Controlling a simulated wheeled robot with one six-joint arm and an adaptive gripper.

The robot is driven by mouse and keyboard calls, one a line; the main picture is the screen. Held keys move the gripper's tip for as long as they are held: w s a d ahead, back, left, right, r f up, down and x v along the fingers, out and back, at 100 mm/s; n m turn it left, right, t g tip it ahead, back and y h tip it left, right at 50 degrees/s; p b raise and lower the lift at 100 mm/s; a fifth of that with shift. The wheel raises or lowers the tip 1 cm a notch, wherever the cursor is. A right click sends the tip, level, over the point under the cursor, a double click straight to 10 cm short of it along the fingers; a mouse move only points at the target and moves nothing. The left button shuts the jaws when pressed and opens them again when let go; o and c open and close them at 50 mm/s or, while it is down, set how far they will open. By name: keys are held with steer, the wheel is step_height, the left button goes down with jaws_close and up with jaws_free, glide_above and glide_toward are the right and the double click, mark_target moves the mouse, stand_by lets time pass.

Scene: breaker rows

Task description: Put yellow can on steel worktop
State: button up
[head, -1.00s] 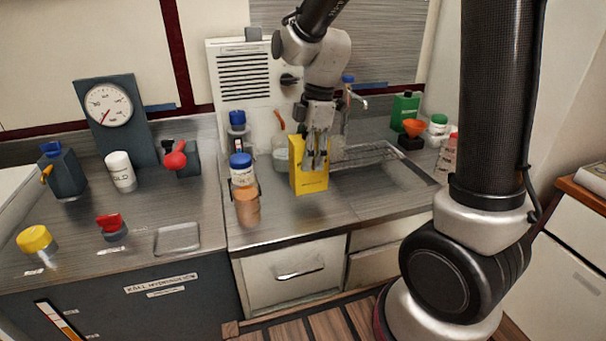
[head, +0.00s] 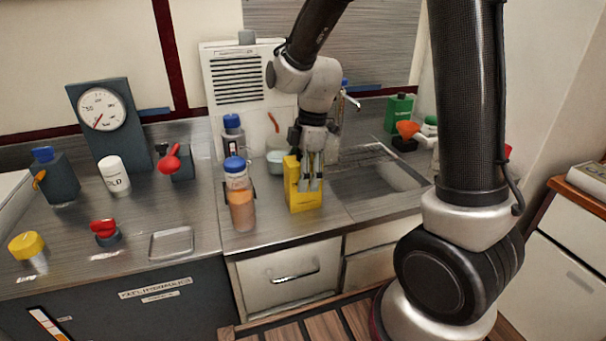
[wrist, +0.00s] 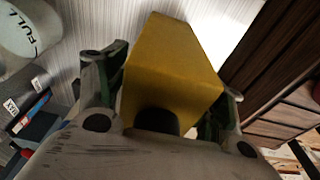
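The yellow can (head: 303,198) is a boxy upright container at the front of the steel worktop (head: 270,236), left of the sink. My gripper (head: 312,186) reaches down over it from above. In the wrist view the can (wrist: 168,70) fills the space between my two fingers (wrist: 165,105), one along each side, and they look closed on it. The can's base is on the worktop or just above it; I cannot tell which.
A bottle with a blue cap and orange contents (head: 240,200) stands close left of the can. The sink (head: 378,180) lies to the right. A shallow tray (head: 172,243) and a red-knobbed valve (head: 106,232) are further left.

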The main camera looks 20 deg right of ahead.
steer(key=r, duration=0.4)
steer(key=d+r, duration=0.1)
steer(key=r, duration=0.7)
steer(key=shift+d, duration=0.35)
steer(key=shift+s+d+r, duration=0.1)
steer(key=shift+d+r, duration=0.05)
steer(key=s+d+r+m+t+h, duration=0.1)
steer(key=s+d+r+m+t, duration=0.1)
steer(key=s+d+m, duration=0.4)
steer(key=s+d+r+m+t, duration=0.2)
steer(key=s+d+m, duration=0.5)
steer(key=s+m, duration=0.5)
steer(key=shift+s+h, duration=0.4)
steer(key=shift+s, duration=0.1)
steer(key=shift+a+r, duration=0.1)
steer(key=shift+c, duration=0.2)
stand_by(0.4)
